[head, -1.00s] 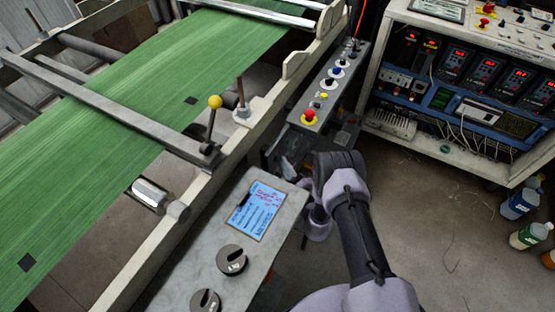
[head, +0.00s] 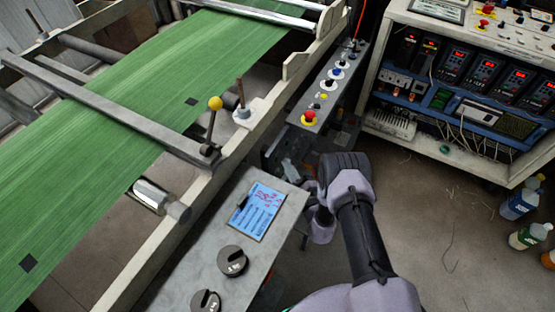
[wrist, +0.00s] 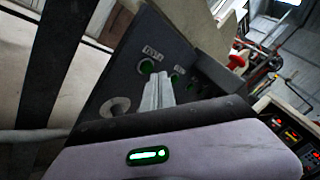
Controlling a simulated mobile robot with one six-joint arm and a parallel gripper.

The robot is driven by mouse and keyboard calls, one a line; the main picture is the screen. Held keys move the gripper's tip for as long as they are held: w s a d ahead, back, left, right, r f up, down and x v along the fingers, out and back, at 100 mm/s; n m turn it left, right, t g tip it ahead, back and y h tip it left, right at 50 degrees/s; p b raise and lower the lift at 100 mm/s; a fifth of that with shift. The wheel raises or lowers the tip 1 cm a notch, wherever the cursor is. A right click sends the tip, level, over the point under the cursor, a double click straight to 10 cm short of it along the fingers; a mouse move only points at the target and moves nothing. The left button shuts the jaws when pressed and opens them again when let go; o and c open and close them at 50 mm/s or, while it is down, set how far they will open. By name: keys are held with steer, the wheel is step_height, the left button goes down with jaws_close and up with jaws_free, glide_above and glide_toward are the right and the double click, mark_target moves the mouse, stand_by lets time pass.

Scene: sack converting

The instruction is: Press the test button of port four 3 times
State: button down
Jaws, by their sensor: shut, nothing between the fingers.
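In the wrist view a dark grey panel (wrist: 125,75) carries a green-ringed round button (wrist: 147,66) with a small label above it. A second green-ringed round item (wrist: 174,78) sits to its right. The label text is too blurred to read, so I cannot tell which is port four. My gripper (wrist: 158,82) has its pale fingers shut and empty, tips just below and right of the first button. I cannot tell whether they touch the panel. In the head view my arm hides the fingers and this panel face.
A silver round fitting (wrist: 115,107) is left of the fingers. A control strip with a red mushroom button (head: 309,117) stands beyond my arm. Green web (head: 130,110) runs left; bottles (head: 530,235) stand right.

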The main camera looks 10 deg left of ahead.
steer(key=d, duration=0.1)
steer(key=s+d+p, duration=0.1)
steer(key=d, duration=0.2)
steer(key=shift+s+d+p, duration=0.3)
steer(key=shift+s+d, duration=0.05)
stand_by(2.4)
steer(key=d+m+g+b, duration=0.1)
steer(key=m, duration=0.6)
steer(key=s+d+m+g+h+b, duration=0.1)
steer(key=m, duration=0.6)
steer(key=d+m+b, duration=0.1)
steer(key=m, duration=0.7)
steer(key=shift+s+d+r+g, duration=0.1)
steer(key=shift+s+d+g, duration=0.05)
steer(key=shift+d+g, duration=0.2)
steer(key=shift+a, duration=0.2)
